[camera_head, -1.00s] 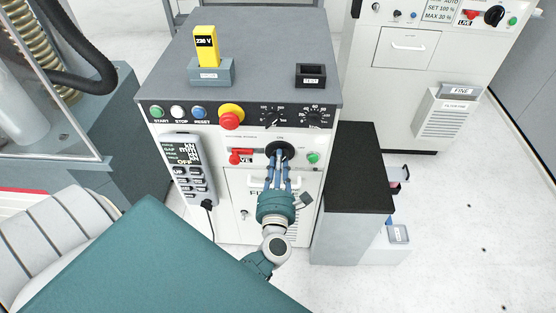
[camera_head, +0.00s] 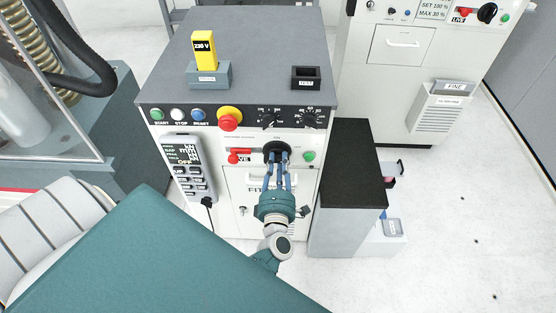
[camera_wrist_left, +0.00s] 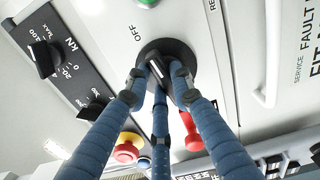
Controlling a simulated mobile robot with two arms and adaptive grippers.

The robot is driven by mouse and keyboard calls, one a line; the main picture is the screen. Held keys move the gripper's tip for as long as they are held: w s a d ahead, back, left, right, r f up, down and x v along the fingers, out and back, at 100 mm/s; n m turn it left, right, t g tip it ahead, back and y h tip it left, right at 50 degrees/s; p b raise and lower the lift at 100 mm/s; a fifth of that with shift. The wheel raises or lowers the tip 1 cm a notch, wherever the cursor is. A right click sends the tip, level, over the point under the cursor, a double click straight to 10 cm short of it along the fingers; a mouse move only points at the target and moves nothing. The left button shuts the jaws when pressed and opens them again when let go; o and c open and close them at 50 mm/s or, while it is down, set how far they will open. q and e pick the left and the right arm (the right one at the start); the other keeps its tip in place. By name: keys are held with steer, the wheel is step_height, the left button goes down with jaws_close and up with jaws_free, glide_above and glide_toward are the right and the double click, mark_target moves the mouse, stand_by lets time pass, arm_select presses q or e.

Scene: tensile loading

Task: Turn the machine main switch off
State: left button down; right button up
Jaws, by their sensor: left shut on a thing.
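The main switch is a round black rotary knob (camera_head: 277,149) on the white front panel of the machine. It also shows in the left wrist view (camera_wrist_left: 181,50), with the word OFF printed beside its dial. My left gripper (camera_head: 277,160) reaches up to it from below, and its blue fingers are closed around the knob's grip. In the left wrist view the fingertips (camera_wrist_left: 163,72) meet on the knob and partly hide it, so its exact pointing direction is hard to tell. My right gripper is not in view.
A red lever (camera_head: 237,156) sits left of the knob and a green button (camera_head: 309,156) right of it. Above are a red-and-yellow emergency stop (camera_head: 229,119) and two black dials. A grey pendant (camera_head: 184,160) hangs at left. A dark-topped cabinet (camera_head: 350,165) stands at right.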

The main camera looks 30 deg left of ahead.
arm_select(q)
steer(key=shift+d+f+m, duration=0.1)
steer(key=shift+m, duration=0.7)
steer(key=c, duration=1.5)
jaws_free()
